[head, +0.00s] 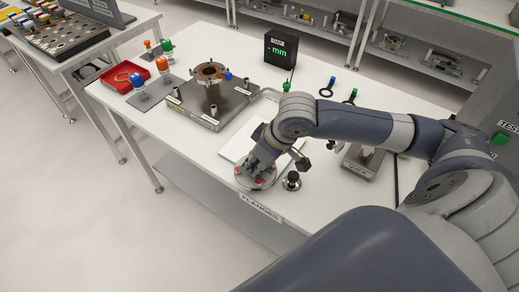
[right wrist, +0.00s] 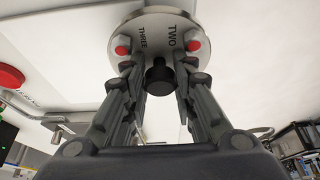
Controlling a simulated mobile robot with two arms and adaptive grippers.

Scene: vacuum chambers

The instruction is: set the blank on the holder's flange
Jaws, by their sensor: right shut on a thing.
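The blank (head: 241,182) is a round metal disc with red-topped bolts and a black knob. It is at the table's front edge, above the FLANGES label; I cannot tell if it touches the table. My right gripper (head: 259,166) points down over it, shut on its knob. In the right wrist view the blank (right wrist: 160,24) shows the words TWO and THREE, with its knob between my fingers. The holder (head: 205,106) is a metal plate at the back left, carrying a copper-coloured flange (head: 210,72) on a raised post. My left gripper is not in view.
A black knobbed part (head: 292,181) stands right beside the blank. Orange, blue and green capped items and a red tray (head: 125,77) lie left of the holder. A black mm display (head: 281,48) stands behind. A scale-like box (head: 362,161) is under my right forearm.

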